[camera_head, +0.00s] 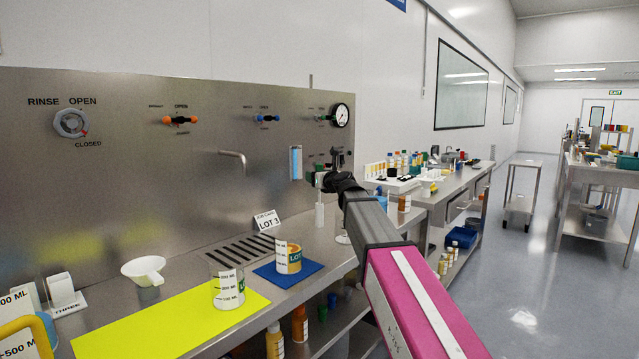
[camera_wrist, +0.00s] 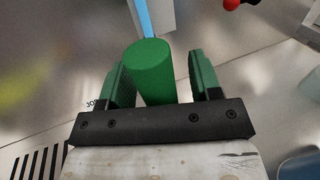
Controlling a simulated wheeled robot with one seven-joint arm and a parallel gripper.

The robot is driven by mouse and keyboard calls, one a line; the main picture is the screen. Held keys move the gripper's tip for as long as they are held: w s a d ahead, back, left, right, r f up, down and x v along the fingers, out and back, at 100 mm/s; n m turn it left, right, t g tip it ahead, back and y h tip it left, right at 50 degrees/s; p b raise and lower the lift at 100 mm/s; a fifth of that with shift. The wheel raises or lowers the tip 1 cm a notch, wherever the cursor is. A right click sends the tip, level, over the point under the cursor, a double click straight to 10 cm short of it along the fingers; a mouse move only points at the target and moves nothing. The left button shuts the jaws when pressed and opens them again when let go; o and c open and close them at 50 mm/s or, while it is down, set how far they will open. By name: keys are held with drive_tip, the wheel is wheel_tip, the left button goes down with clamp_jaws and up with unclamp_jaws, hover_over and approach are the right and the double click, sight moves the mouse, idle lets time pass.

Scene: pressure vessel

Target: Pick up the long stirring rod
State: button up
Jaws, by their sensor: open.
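In the wrist view a thick green cylinder (camera_wrist: 150,82), which looks like the grip end of the stirring rod, lies between the two green-padded fingers of my gripper (camera_wrist: 160,66). The fingers are open, with a clear gap on the right and a smaller one on the left. In the head view my gripper (camera_head: 322,182) is at the end of my outstretched arm, by the steel panel. A little green shows there, but the arm hides most of it. The rest of the rod cannot be made out clearly.
A steel-framed blue strip (camera_head: 296,162) is on the panel close to my gripper. A white upright object (camera_head: 319,214) is below it. A beaker (camera_head: 228,288) on a yellow mat (camera_head: 150,328) and a labelled jar (camera_head: 288,258) on a blue mat (camera_head: 275,274) stand nearer. A gauge (camera_head: 340,115) is above.

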drive_tip(key=shift+w, duration=0.1)
drive_tip(key=c, duration=1)
